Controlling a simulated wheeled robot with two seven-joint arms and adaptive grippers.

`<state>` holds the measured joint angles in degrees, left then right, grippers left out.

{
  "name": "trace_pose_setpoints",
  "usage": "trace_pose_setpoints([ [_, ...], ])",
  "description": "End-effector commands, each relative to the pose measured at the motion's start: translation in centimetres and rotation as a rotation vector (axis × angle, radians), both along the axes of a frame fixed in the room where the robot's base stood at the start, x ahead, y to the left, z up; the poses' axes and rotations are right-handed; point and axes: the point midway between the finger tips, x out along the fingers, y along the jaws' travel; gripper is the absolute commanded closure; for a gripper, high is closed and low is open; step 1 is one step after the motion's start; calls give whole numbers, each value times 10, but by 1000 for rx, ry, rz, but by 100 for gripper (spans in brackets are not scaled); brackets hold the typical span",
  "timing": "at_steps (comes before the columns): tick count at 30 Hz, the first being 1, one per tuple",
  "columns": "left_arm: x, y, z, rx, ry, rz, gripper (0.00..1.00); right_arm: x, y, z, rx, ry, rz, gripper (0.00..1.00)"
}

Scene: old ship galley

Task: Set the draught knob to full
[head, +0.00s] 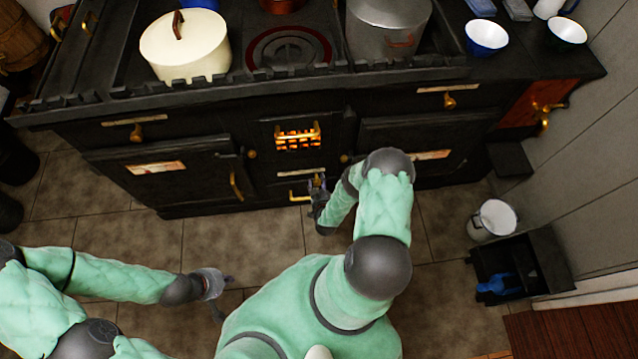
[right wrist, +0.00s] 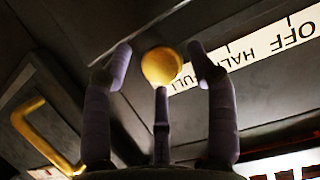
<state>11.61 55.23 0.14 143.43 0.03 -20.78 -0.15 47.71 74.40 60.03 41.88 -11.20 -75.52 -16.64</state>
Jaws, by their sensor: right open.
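My right gripper (right wrist: 162,62) is open, with one finger on each side of the knob and small gaps visible. In the head view the right gripper (head: 318,188) is at the lower middle of the black stove front (head: 260,190) and the knob cannot be made out there. My left gripper (head: 224,296) is open and empty over the floor.
A brass handle (right wrist: 45,138) is close left of the gripper in the right wrist view. The lit firebox grate (head: 298,137) is above the gripper. A white bucket (head: 493,219) and a dark bin (head: 520,265) stand at the right. The tiled floor before the stove's left is clear.

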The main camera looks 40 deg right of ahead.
Motion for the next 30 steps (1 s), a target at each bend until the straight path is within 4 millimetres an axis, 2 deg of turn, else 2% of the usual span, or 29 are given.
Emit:
trace_pose_setpoints([
  [5, 0, 0, 0, 0, 0, 0, 100, -14, 9, 5, 3, 3, 0, 42],
  [15, 0, 0, 0, 0, 0, 0, 100, -66, 39, 31, 2, 2, -2, 42],
  [19, 0, 0, 0, 0, 0, 0, 100, -81, 48, 38, 0, 1, -3, 42],
  [24, 0, 0, 0, 0, 0, 0, 100, -92, 55, 44, -1, 0, -2, 42],
  [30, 0, 0, 0, 0, 0, 0, 100, -94, 57, 45, -2, -1, -2, 42],
])
